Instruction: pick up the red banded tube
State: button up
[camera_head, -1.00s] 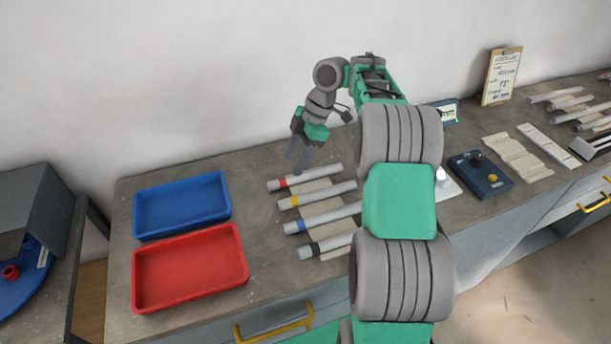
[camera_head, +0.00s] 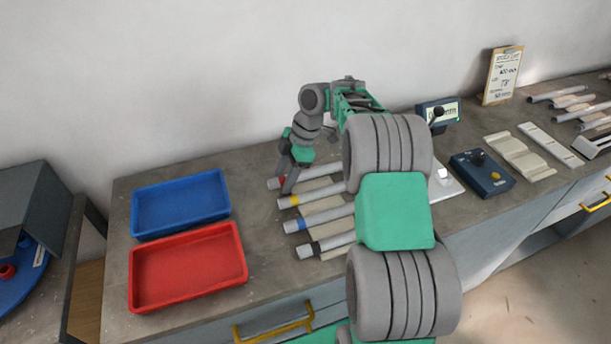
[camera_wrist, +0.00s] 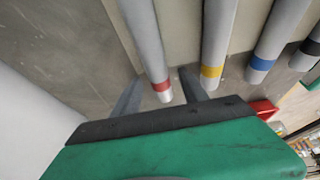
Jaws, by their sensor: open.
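The red banded tube (camera_head: 310,175) lies on the bench as the farthest of a row of grey tubes. Its red band (camera_wrist: 162,86) shows near its end in the wrist view. My gripper (camera_head: 285,185) is low over the banded end of this tube, with its fingers pointing down. In the wrist view my gripper (camera_wrist: 160,95) is open, and the tube's end shows between the two fingers. I cannot tell whether either finger touches the tube.
The yellow banded tube (camera_head: 313,194) lies close beside the red one, followed by the blue banded (camera_head: 322,218) and black banded (camera_head: 330,243) tubes. A blue tray (camera_head: 137,222) and a red tray (camera_head: 140,300) stand to the left. The wall is behind.

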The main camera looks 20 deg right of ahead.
jog(key=shift+f, duration=0.15)
grip_shut()
dwell(0.4)
